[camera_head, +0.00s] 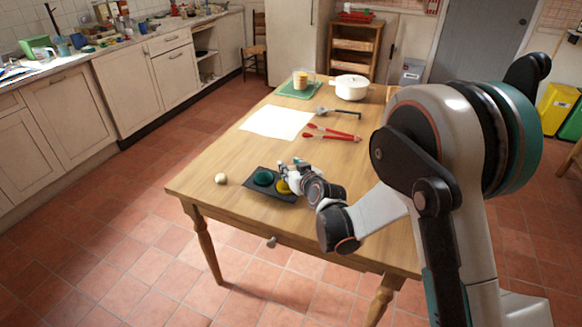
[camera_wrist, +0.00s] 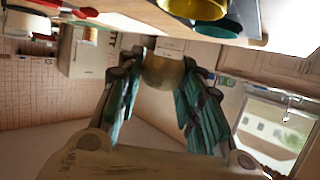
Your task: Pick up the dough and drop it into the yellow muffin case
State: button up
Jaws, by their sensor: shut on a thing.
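A tan, round lump of dough (camera_wrist: 163,73) sits between the two teal-padded fingers of my gripper (camera_wrist: 160,82) in the wrist view. In the head view my gripper (camera_head: 291,172) is over the right part of a dark tray (camera_head: 255,190) on the table. The tray holds a teal case (camera_head: 263,177) and the yellow muffin case (camera_head: 282,187). My gripper partly covers the yellow case and hides the held dough there. Both the yellow case (camera_wrist: 192,7) and the teal case (camera_wrist: 220,27) show at the top of the wrist view, apart from the dough.
A small pale ball (camera_head: 221,178) lies on the wooden table (camera_head: 215,198) left of the tray. Red tongs (camera_head: 332,132), a white sheet (camera_head: 275,122), a grey-handled utensil (camera_head: 338,113), a white pot (camera_head: 351,87) and a green board (camera_head: 297,90) lie farther back.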

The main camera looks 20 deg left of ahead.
jog(key=o, duration=1.2)
jog(key=shift+c, duration=0.2)
jog(key=v, duration=1.2)
